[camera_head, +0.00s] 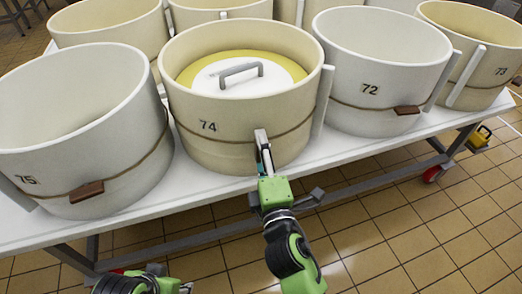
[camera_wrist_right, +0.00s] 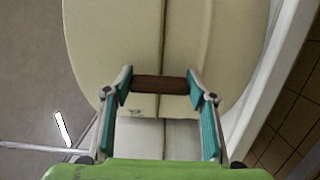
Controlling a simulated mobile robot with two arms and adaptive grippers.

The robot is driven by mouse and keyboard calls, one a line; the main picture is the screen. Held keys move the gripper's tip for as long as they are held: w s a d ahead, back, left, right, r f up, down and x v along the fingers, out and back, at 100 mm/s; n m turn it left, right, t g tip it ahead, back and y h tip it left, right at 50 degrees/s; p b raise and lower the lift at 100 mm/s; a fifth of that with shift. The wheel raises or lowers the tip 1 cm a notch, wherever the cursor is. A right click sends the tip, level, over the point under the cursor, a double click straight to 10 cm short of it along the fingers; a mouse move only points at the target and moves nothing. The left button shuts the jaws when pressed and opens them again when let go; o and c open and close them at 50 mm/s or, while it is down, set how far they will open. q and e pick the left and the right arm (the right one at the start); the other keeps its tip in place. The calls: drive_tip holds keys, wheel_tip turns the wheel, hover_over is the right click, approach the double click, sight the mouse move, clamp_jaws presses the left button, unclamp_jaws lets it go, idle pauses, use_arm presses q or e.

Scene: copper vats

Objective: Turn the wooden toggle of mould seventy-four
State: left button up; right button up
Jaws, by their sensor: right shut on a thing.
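Mould seventy-four (camera_head: 235,130) is a cream round tub in the middle of the head view, marked 74, with a cord around it. Its brown wooden toggle (camera_wrist_right: 160,84) lies crosswise on the cord in the right wrist view, with a fingertip at each end. My right gripper (camera_head: 262,150) is at the mould's front wall, shut on the toggle; in the head view it hides the toggle. A green and black part of my left arm shows at the bottom left of the head view; its fingers cannot be made out.
Mould 75 (camera_head: 75,125) stands left and mould 72 (camera_head: 380,70) right, each with a brown toggle. Mould 73 (camera_head: 478,55) is farther right. More moulds stand behind. All are on a white table (camera_head: 205,190) above a tiled floor. A white lid (camera_head: 225,78) with a handle lies inside mould 74.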

drive_tip(key=shift+f, duration=0.1)
drive_tip(key=o, duration=1.1)
drive_tip(key=shift+d, duration=0.1)
drive_tip(key=s, duration=0.4)
drive_tip(key=s+d, duration=0.1)
drive_tip(key=s, duration=0.3)
drive_tip(key=s+d, duration=0.1)
drive_tip(key=s, duration=0.3)
drive_tip(key=shift+w, duration=0.1)
